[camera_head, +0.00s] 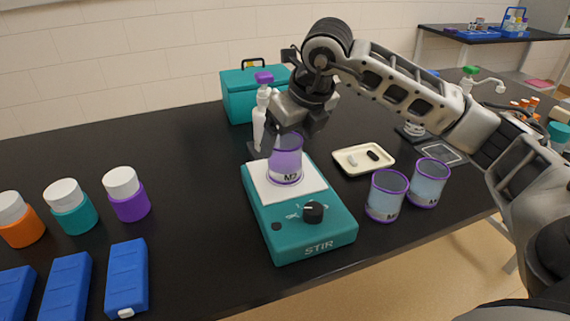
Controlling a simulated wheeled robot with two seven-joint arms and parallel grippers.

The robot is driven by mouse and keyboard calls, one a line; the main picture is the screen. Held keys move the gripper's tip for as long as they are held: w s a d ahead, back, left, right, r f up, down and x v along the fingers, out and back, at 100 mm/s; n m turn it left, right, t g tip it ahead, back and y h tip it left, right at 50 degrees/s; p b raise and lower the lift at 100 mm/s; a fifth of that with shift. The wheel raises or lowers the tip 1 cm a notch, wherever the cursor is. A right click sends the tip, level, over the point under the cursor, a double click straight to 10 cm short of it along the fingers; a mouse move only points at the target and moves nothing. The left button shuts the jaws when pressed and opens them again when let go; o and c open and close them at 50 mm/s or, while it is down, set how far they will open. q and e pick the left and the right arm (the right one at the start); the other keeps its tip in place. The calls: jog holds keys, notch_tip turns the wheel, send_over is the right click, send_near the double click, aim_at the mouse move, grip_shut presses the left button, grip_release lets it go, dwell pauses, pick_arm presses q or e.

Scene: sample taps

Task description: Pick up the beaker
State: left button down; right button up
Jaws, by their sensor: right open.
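A beaker (286,163) with purple contents and an "M2" label stands upright on the white top plate of the teal stirrer (312,245). My right gripper (284,135) is open at the beaker's upper part, its fingers pointing down. The gripper body hides part of the beaker's rim, and I cannot tell whether the fingers touch the glass. Two more beakers with purple rims and pale blue contents, the nearer one (386,196) and the farther one (428,184), stand to the right of the stirrer. My left gripper is not in view.
A white bottle with a purple cap (262,110) stands just behind the stirrer, before a teal box (240,95). A cream tray (363,160) lies to the right. Capped jars (127,195) and blue cases (127,278) stand at left. The black table is clear between jars and stirrer.

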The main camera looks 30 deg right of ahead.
jog(key=x, duration=0.2)
jog(key=p+x, duration=0.1)
jog(key=x, duration=0.2)
jog(key=shift+w, duration=0.3)
jog(key=c, duration=1.1)
jog(key=shift+r, duration=0.1)
jog(key=shift+r, duration=0.2)
